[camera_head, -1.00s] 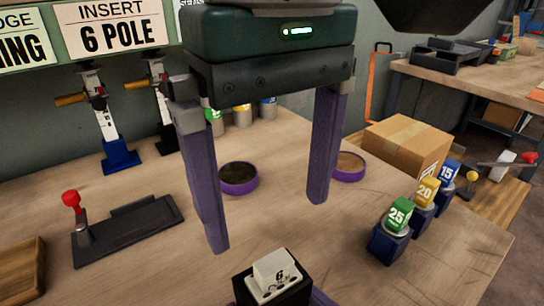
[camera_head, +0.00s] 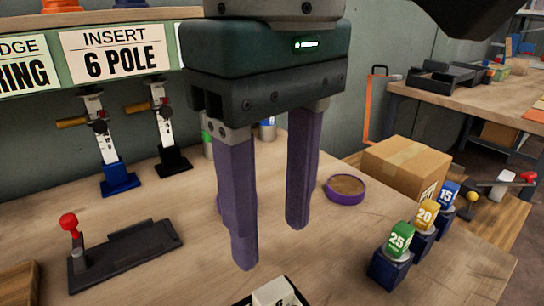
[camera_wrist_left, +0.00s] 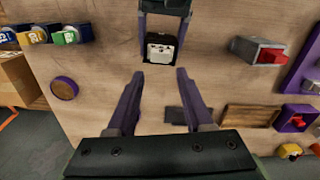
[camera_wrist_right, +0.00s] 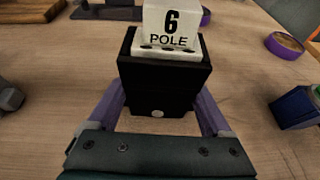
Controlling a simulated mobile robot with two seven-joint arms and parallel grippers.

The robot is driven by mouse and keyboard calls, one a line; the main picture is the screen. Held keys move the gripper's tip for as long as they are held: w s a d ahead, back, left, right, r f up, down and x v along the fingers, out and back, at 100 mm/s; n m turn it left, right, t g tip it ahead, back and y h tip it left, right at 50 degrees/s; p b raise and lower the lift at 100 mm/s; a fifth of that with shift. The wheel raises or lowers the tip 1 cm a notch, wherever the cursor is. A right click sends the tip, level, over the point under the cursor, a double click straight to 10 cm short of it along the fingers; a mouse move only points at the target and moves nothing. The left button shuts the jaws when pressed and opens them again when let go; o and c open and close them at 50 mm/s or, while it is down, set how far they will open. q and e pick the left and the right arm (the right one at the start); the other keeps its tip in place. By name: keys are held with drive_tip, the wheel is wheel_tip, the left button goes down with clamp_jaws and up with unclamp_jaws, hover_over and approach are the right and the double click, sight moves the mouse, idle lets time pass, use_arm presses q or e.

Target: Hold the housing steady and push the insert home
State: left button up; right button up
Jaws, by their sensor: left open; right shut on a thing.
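The black housing (camera_wrist_right: 164,75) stands upright with the white insert (camera_wrist_right: 168,30), marked "6 POLE", seated partly in its top; the insert still sticks up above the rim. My right gripper (camera_wrist_right: 157,112) is shut on the housing, one finger on each side. In the head view the insert (camera_head: 273,294) shows only at the bottom edge, and most of the housing is cut off. My left gripper (camera_head: 271,246) is open and empty, pointing down above the table, apart from the insert. In the left wrist view the housing and insert (camera_wrist_left: 161,48) lie beyond the open fingertips (camera_wrist_left: 160,74).
A black fixture with a red-knobbed lever (camera_head: 125,256) lies at left. Blue-based blocks marked 25 (camera_head: 398,240), 20 and 15 stand at right. A purple-rimmed dish (camera_head: 346,188) and a cardboard box (camera_head: 405,165) are farther back. Bare table lies around the housing.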

sight(274, 290)
use_arm(q)
wheel_tip(274, 290, down, 5)
drive_tip(key=shift+r, duration=0.1)
drive_tip(key=c, duration=0.7)
drive_tip(key=shift+f, duration=0.5)
clamp_jaws()
drive_tip(key=shift+f, duration=0.3)
use_arm(e)
drive_tip(key=o, duration=1.5)
use_arm(q)
wheel_tip(274, 290, up, 15)
use_arm(e)
drive_tip(key=shift+s+d, duration=0.1)
